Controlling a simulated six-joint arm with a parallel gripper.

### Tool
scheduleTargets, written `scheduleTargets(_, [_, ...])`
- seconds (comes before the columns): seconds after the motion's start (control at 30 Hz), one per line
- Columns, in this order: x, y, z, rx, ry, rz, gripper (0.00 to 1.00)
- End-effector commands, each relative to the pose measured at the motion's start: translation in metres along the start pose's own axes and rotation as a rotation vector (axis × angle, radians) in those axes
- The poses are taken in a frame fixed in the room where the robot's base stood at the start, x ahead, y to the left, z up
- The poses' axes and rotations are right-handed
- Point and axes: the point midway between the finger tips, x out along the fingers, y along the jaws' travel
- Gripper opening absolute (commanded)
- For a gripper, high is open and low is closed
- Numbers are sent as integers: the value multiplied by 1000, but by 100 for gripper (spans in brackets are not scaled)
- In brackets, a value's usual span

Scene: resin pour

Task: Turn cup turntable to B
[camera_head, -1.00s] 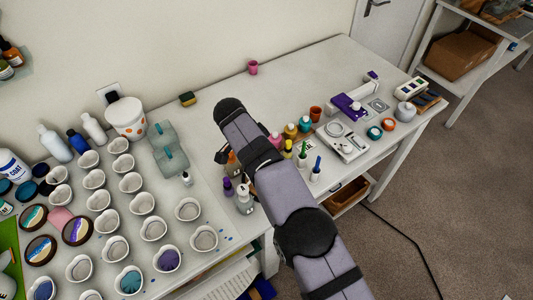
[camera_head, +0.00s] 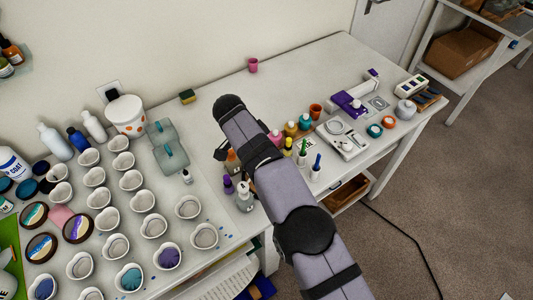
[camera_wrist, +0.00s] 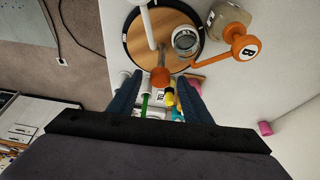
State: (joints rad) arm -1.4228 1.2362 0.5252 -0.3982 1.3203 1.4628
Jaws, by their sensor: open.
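The cup turntable (camera_wrist: 135,42) is a round wooden disc with a dark rim, at the top middle of the wrist view. A clear glass cup (camera_wrist: 186,40) stands on its right part. An orange marker with the letter B (camera_wrist: 248,50) is at the disc's right, on an orange arm. My gripper (camera_wrist: 158,88) is open, its two blue-grey fingers apart on either side of the knob's line. Whether they touch the knob cannot be told. In the head view my arm hides the turntable.
A glass jar (camera_wrist: 228,20) stands beyond the B marker. Several small colour bottles (camera_head: 290,128) are right of my arm, and many pale cups (camera_head: 142,201) fill the left of the table. A pink cup (camera_head: 253,65) stands at the back, with bare table around it.

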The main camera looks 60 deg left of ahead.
Motion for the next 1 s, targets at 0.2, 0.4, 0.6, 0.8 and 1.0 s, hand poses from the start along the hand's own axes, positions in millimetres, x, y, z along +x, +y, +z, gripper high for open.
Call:
scheduleTargets(0.2, [-22, -1, 1, 2, 0, -6, 45])
scheduleTargets(0.4, [-52, -1, 0, 0, 1, -5, 45])
scheduleTargets(0.6, [-68, 0, 0, 0, 0, -2, 45])
scheduleTargets(0.8, [-71, 0, 0, 0, 0, -2, 45])
scheduleTargets(1.0, [-71, 0, 0, 0, 0, -2, 45])
